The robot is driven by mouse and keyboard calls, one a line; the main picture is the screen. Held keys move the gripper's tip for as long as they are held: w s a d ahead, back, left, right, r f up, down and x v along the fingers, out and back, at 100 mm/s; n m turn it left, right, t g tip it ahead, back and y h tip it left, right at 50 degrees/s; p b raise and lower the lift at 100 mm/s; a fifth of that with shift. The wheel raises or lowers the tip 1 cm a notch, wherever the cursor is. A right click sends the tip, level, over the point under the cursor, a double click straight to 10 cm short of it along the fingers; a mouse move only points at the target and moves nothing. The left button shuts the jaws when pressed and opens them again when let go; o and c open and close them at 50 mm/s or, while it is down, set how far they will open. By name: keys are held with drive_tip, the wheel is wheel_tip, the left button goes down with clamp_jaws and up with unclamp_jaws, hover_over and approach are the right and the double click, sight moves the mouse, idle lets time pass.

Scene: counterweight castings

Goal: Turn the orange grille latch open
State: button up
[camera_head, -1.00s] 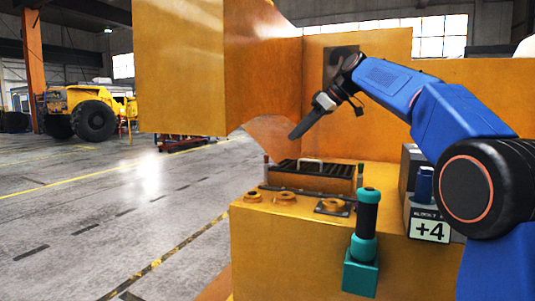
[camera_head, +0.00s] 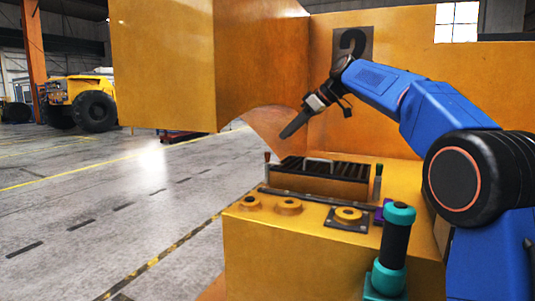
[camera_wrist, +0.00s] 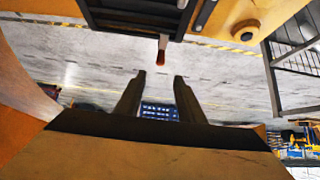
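The orange grille latch (camera_head: 267,158) is a small upright lever with an orange-red tip at the left end of the black-slatted grille (camera_head: 322,184). In the wrist view an orange-red latch tip (camera_wrist: 161,55) hangs from the grille's edge, just beyond the fingertips and about midway between them. My gripper (camera_head: 284,135) is above and a little right of the latch in the head view, pointing down and left. In the wrist view my gripper (camera_wrist: 160,76) has its two fingers apart with nothing between them. I see no contact with the latch.
Round orange caps (camera_head: 289,206) sit in front. A teal-and-black post (camera_head: 396,245) stands front right. A large orange casting (camera_head: 165,65) rises left of my gripper. Open floor lies left.

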drive_tip(key=x, duration=1.2)
clamp_jaws()
